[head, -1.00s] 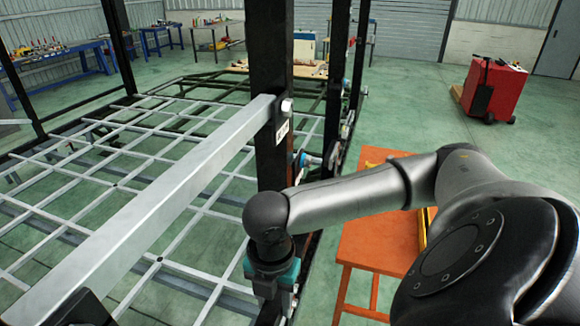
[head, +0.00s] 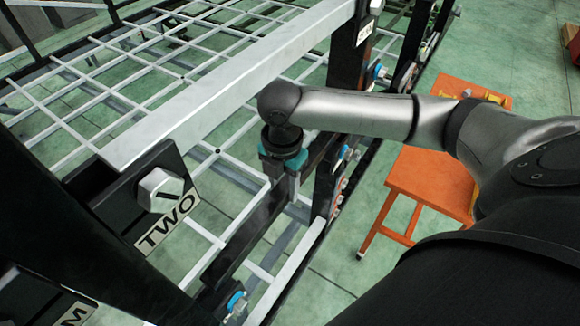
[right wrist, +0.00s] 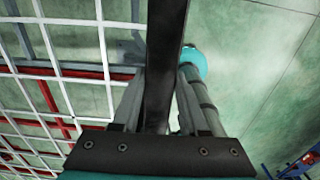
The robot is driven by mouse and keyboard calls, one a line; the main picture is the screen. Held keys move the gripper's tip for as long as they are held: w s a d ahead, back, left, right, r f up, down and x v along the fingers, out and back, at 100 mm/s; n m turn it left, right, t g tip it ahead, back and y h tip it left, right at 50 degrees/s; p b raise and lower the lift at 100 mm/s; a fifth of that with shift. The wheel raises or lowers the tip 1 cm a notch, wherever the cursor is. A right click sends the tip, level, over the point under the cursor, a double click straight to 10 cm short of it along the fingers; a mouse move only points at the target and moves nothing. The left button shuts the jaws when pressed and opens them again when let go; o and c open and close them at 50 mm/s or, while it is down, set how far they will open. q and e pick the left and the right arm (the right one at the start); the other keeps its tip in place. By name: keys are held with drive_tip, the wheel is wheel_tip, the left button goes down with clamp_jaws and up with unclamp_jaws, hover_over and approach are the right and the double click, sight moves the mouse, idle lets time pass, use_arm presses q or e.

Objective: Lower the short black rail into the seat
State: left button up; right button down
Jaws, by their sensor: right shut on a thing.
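My right gripper (head: 288,178) has dark and teal parts and points down in the head view. It is shut on the short black rail (head: 246,230), which runs from lower left to upper right below the silver beam. In the right wrist view the rail (right wrist: 166,60) passes between the two grey fingers (right wrist: 158,100). The rail's near end lies close to a blue-tipped fitting (head: 236,301) by the frame's near post. I cannot tell whether the rail touches a seat, and the seat itself is not clear. My left gripper is not in view.
A thick silver beam (head: 230,90) crosses above the white grid (head: 90,85), joining a plate labelled TWO (head: 165,225) to a far black post (head: 352,70). An orange table (head: 432,180) stands to the right. Green floor (head: 330,270) shows between them.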

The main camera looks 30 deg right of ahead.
drive_tip(key=shift+w+f+b, duration=0.1)
drive_tip(key=shift+f+b, duration=0.5)
drive_tip(key=shift+f, duration=1.9)
drive_tip(key=shift+f, duration=0.3)
drive_tip(key=shift+c, duration=1.8)
unclamp_jaws()
drive_tip(key=shift+f, duration=0.1)
wheel_tip(320, 180, up, 8)
drive_tip(key=shift+f, duration=0.2)
